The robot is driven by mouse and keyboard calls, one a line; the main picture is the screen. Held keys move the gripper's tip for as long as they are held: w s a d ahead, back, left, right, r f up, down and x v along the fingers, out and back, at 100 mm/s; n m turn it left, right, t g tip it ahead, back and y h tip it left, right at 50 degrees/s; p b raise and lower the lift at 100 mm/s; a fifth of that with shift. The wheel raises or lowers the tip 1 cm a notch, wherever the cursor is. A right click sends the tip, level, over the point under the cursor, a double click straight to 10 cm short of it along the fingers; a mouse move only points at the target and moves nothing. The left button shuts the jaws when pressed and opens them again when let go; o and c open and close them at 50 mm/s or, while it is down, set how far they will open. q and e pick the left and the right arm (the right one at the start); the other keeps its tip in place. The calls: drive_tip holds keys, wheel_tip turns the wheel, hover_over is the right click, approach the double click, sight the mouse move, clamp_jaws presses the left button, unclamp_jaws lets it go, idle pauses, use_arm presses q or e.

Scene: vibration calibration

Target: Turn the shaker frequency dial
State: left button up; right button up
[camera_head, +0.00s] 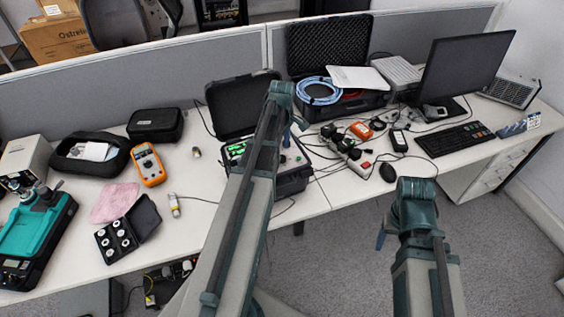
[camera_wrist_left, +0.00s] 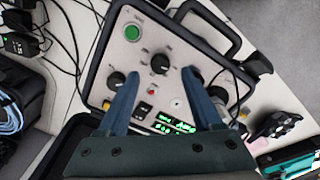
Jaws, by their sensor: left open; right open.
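The shaker controller is an open black case (camera_head: 293,183) on the desk, its lid up and its panel partly hidden by my left arm. In the left wrist view its light grey panel (camera_wrist_left: 180,104) carries several black dials, a green button (camera_wrist_left: 131,32) and a green lit display (camera_wrist_left: 176,125). A central dial (camera_wrist_left: 160,63) shows between the fingertips of my open left gripper (camera_wrist_left: 159,72); contact cannot be told. Another dial (camera_wrist_left: 116,80) is left of the fingers. The labels are too small to read. My right gripper (camera_head: 381,238) is mostly hidden behind its arm, off the desk's front edge, away from the case.
An orange multimeter (camera_head: 148,164), pink cloth (camera_head: 115,203) and small weight case (camera_head: 128,229) lie left of the controller. A power strip (camera_head: 348,152), mouse (camera_head: 388,172), keyboard (camera_head: 455,139) and monitor (camera_head: 463,67) are to the right. Cables run near the case.

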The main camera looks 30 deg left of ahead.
sight(282, 157)
use_arm(q)
drive_tip(key=shift+f+b, duration=1.45)
drive_tip(key=shift+f, duration=0.55)
clamp_jaws()
